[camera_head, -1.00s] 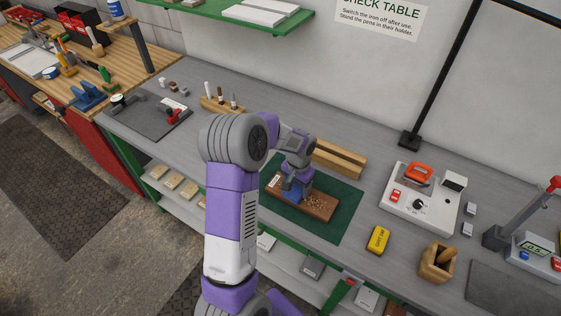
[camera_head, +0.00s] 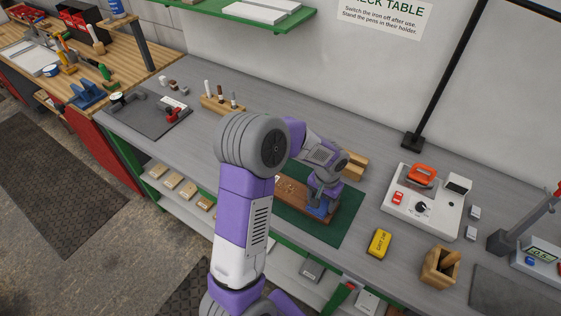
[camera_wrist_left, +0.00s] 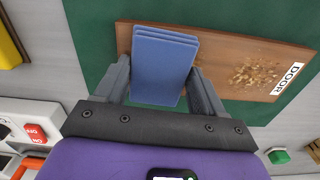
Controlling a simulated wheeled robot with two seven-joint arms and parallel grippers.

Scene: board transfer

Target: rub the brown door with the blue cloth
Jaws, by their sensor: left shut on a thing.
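The brown door (camera_head: 291,188) lies flat on a green mat (camera_head: 346,222) on the grey bench. In the left wrist view the door (camera_wrist_left: 215,95) bears a white DOOR label and a patch of light brown specks. My left gripper (camera_head: 320,207) is shut on the folded blue cloth (camera_wrist_left: 160,62), at the end of the door away from the label. The cloth (camera_head: 318,211) overlaps the door there; whether it touches the surface is hard to tell. My right gripper is not in view.
A wooden block (camera_head: 354,166) stands behind the mat.

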